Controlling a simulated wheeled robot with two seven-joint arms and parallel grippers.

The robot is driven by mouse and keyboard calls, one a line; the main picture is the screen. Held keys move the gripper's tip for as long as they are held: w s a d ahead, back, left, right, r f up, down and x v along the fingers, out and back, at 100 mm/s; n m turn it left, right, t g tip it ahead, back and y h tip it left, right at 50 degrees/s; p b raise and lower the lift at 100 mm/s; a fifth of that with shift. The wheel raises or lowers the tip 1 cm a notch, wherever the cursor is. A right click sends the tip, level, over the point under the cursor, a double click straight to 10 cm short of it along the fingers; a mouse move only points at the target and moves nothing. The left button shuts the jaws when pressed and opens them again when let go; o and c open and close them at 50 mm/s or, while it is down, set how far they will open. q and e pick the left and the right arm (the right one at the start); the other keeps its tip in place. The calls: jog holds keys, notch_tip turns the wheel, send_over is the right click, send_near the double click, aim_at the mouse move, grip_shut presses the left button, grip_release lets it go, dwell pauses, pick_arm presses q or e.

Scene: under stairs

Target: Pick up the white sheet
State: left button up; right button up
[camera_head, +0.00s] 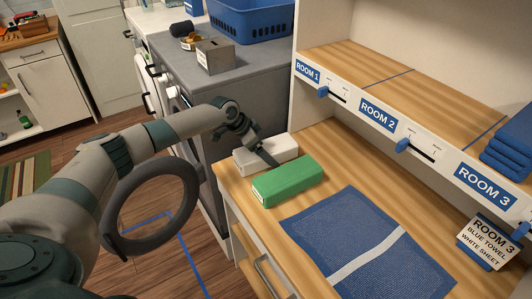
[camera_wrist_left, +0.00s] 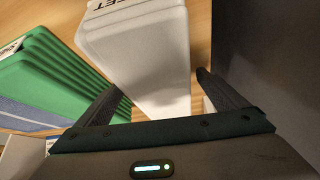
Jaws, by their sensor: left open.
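The white sheet (camera_head: 282,147) is a folded white block at the left end of the wooden counter, behind a green folded block (camera_head: 288,181). My left gripper (camera_head: 262,149) reaches down over it from the left. In the left wrist view, the white sheet (camera_wrist_left: 140,45) lies between the two open fingers of the left gripper (camera_wrist_left: 160,82), with part of a label reading "EET" at the top. The fingers stand apart on either side of it; I cannot tell whether either touches it. My right gripper is not in view.
A blue towel with a white stripe (camera_head: 350,265) lies flat on the counter. A "ROOM 3 BLUE TOWEL WHITE SHEET" card (camera_head: 488,243) stands at the right. A shelf with room labels (camera_head: 378,117) rises behind. A grey-topped machine (camera_head: 245,68) adjoins the counter's left end.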

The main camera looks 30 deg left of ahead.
aim_at(270, 146)
pick_arm(q)
jog(key=shift+c, duration=0.7)
jog(key=shift+r, duration=0.1)
jog(key=c, duration=1.3)
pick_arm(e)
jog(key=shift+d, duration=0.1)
pick_arm(q)
jog(key=shift+r, duration=0.1)
jog(key=shift+c, duration=0.2)
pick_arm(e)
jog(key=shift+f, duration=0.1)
